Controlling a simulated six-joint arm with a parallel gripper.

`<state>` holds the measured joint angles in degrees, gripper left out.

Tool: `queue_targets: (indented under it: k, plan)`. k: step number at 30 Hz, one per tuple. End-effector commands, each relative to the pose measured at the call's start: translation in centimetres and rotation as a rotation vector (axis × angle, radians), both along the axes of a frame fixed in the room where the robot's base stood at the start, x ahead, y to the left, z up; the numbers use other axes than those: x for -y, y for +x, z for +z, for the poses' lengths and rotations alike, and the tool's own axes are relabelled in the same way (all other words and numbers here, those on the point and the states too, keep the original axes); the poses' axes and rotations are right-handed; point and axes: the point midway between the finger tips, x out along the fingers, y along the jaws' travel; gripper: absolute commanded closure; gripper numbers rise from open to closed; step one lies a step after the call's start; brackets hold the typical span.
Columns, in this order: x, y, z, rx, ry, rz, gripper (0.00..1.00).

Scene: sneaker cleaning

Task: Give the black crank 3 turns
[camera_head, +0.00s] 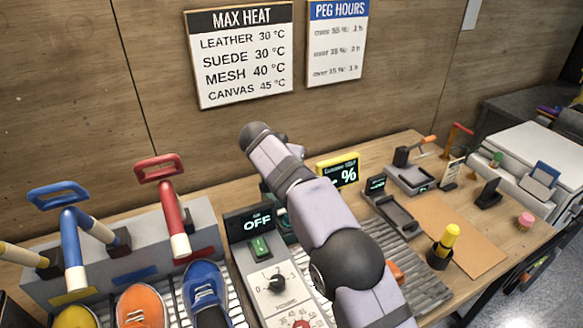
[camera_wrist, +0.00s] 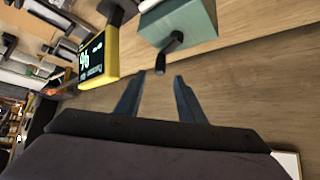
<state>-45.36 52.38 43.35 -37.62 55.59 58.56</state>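The black crank (camera_wrist: 168,50) shows in the wrist view, sticking out from a teal box (camera_wrist: 183,22) near the top. My gripper (camera_wrist: 159,76) is open, with its two dark fingers pointing up toward the crank. The crank's handle end lies just beyond and roughly between the fingertips; I cannot tell whether it is between them in depth. Nothing is held. In the head view, only pieces of the teal box (camera_head: 283,226) show beside my arm. My arm hides the crank there, and the gripper is not visible.
A yellow-framed display (camera_head: 338,172) showing a percent sign stands by the teal box; it also shows in the wrist view (camera_wrist: 98,58). A control panel with an OFF display (camera_head: 257,222) is to the left. Sneakers (camera_head: 205,290) and blue and red levers (camera_head: 171,210) stand further left.

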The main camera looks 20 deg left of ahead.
Motion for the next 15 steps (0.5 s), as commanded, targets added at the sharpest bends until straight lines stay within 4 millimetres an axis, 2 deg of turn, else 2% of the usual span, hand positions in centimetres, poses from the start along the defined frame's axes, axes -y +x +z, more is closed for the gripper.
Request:
queue_targets:
  k: [15]
  plan:
    - [0.07,-0.48,0.48,0.001,-0.006,0.004,0.65]
